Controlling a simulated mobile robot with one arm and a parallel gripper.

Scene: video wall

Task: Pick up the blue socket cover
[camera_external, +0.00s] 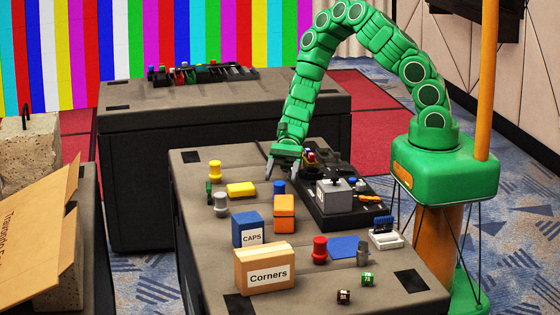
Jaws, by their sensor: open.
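A small blue cylindrical piece (279,188) stands on the near case top, behind the orange block. It looks like the blue socket cover, but I cannot be sure. A flat blue piece (343,247) lies nearer the front. My gripper (283,172) is open, pointing down, just above and behind the small blue cylinder in the picture. Nothing shows between its fingers. I cannot tell the exact height gap.
An orange block (284,213), a blue CAPS box (247,229) and a Corners box (265,270) stand in front. A black tray (345,212) with a grey box (334,195) is to the right. A red cylinder (319,250) stands near the front.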

